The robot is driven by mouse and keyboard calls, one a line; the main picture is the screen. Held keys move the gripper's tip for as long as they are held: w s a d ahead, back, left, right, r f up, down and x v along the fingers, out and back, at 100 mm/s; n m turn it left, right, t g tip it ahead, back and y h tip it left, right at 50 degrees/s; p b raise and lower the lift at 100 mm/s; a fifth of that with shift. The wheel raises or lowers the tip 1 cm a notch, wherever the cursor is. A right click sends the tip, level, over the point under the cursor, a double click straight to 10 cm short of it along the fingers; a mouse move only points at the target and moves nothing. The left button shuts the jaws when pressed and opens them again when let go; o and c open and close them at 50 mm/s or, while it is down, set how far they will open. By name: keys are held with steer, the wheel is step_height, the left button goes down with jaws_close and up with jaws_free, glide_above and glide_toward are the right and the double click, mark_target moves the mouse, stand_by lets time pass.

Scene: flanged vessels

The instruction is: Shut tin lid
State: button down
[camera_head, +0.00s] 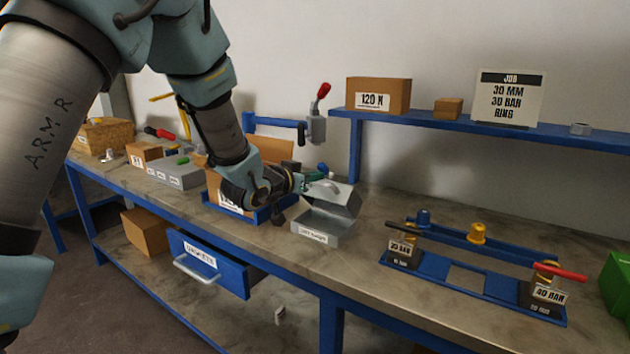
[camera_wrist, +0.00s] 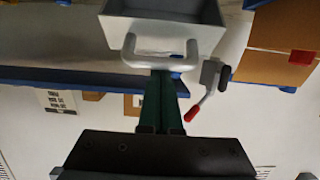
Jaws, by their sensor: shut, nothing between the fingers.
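The grey metal tin (camera_head: 322,230) stands on the workbench with a white label on its front. Its lid (camera_head: 341,195) is raised and tilted, and a pale handle (camera_head: 327,185) shows on it. My gripper (camera_head: 313,178) is at the lid's handle side, just left of the lid. In the wrist view the green fingers (camera_wrist: 160,80) are together with nothing between them. Their tips are at the lid's handle (camera_wrist: 160,60), but I cannot tell whether they touch it. The lid's grey panel (camera_wrist: 163,12) shows beyond the handle. My wrist hides part of the area behind the tin.
Behind the tin are a cardboard box (camera_head: 222,190) in a blue tray and a red-handled clamp (camera_head: 316,125). An open drawer (camera_head: 213,265) juts from the bench front. Bare bench lies right of the tin.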

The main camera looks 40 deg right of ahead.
steer(key=shift+s+a+f+h+b, duration=0.1)
steer(key=shift+a+f+h+b, duration=0.3)
steer(key=shift+b, duration=0.7)
steer(key=a+f+h+b, duration=0.2)
steer(key=f+b, duration=0.1)
steer(key=b, duration=0.6)
steer(key=s+a+f+t+h+b, duration=0.1)
steer(key=f+h+b, duration=0.1)
steer(key=b, duration=0.6)
steer(key=a+f+t+h+b, duration=0.1)
steer(key=a+f+h+b, duration=0.1)
steer(key=b, duration=0.7)
steer(key=shift+s+a+f+b, duration=0.15)
steer(key=shift+a+f, duration=0.05)
steer(key=shift+f, duration=0.25)
steer(key=shift+s+a+f+b, duration=0.1)
steer(key=shift+a+f+b, duration=0.05)
steer(key=shift+f, duration=0.25)
steer(key=b, duration=0.1)
steer(key=f+b, duration=0.1)
steer(key=shift+s+a+f+b, duration=0.1)
steer(key=shift+a+b, duration=0.15)
steer(key=shift+b, duration=0.15)
steer(key=shift+f, duration=0.1)
